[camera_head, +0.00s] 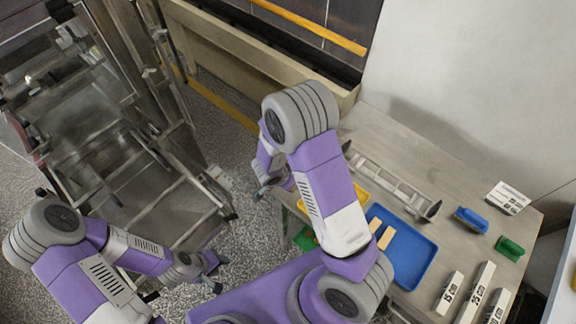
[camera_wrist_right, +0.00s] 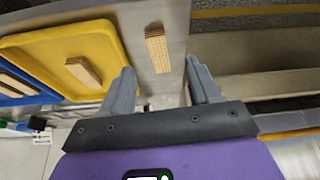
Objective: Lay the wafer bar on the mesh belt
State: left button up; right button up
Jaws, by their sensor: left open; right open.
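A wafer bar (camera_wrist_right: 157,48) with a ridged face lies on the grey table near its edge in the right wrist view. My right gripper (camera_wrist_right: 160,70) is open, its fingertips short of the bar, with the bar beyond the gap between them. In the head view my right gripper (camera_head: 268,187) is partly hidden by its own arm, at the table's left edge. My left gripper (camera_head: 214,271) is open and empty over the floor. A long beige-framed bed (camera_head: 260,72) with a dark strip stands at the top; I cannot tell whether this strip is the mesh belt.
A yellow tray (camera_wrist_right: 112,38) holds another bar (camera_wrist_right: 82,72). A blue tray (camera_head: 412,255) holds light bars (camera_head: 386,237). A metal rack (camera_head: 392,183), blue and green tools (camera_head: 510,248) and labelled blocks (camera_head: 475,292) occupy the table. A metal-framed cart (camera_head: 150,215) stands left.

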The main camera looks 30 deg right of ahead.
jog(key=b+x, duration=0.3)
jog(key=x, duration=0.4)
jog(key=shift+s+d+f+b, duration=0.1)
jog(key=shift+s+f+b, duration=0.1)
jog(key=shift+b, duration=0.15)
jog(key=shift+c, duration=0.2)
jog(key=c, duration=0.9)
